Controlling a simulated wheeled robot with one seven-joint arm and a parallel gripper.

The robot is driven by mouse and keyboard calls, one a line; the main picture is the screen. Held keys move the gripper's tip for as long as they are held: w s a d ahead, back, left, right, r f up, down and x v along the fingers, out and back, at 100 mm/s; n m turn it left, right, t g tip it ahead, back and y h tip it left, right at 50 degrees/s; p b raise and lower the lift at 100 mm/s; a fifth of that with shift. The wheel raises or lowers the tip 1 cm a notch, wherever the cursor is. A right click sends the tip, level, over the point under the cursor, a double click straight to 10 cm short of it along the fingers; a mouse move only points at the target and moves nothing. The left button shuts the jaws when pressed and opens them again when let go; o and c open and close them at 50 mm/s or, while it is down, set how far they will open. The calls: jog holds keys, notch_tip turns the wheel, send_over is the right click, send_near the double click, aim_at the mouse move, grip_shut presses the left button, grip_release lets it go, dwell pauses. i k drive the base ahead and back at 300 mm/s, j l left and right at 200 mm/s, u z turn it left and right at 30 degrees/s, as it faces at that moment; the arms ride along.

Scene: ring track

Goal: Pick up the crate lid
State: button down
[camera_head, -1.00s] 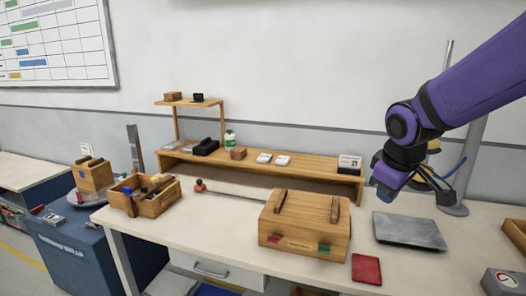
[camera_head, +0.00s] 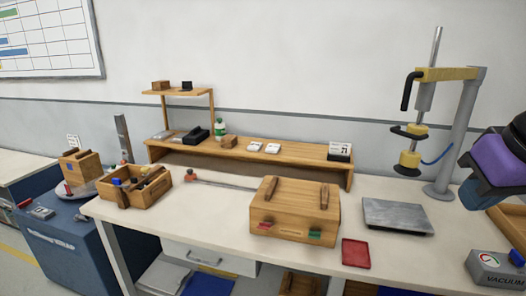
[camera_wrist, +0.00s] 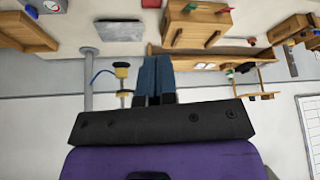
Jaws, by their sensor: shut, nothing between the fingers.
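A wooden crate (camera_head: 290,227) stands on the workbench, right of the middle in the head view. Its wooden lid (camera_head: 297,191) lies on top, closed, with two raised wooden bars. Red and green marks show on its front. In the wrist view the crate (camera_wrist: 190,38) shows at the top, upside down. My gripper (camera_wrist: 155,62) is shut and empty in the wrist view, its blue fingers side by side. In the head view only part of my purple arm's end shows at the right edge; the fingertips cannot be made out there. My gripper is apart from the crate.
A grey plate (camera_head: 397,216) and a press stand (camera_head: 450,140) are right of the crate. A red pad (camera_head: 356,253) lies at the front edge. A vacuum box (camera_head: 497,268) sits at the lower right. An open toolbox (camera_head: 135,187) stands left; a shelf (camera_head: 250,148) runs behind.

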aim_at(317, 199)
jog(key=i+j+z, duration=0.1)
jog(key=j, duration=0.25)
jog(key=i+j+z, duration=0.1)
jog(key=i+j, duration=0.15)
jog(key=j, duration=0.15)
jog(key=i+j+z, duration=0.1)
jog(key=j, duration=0.3)
jog(key=i+j+z, duration=0.1)
jog(key=j, duration=0.3)
jog(key=i+j+z, duration=0.1)
jog(key=i+j, duration=0.15)
jog(key=j, duration=0.15)
jog(key=i+j+z, duration=0.1)
jog(key=j, duration=0.3)
jog(key=i+j, duration=0.1)
jog(key=j, duration=0.35)
jog(key=z, duration=0.05)
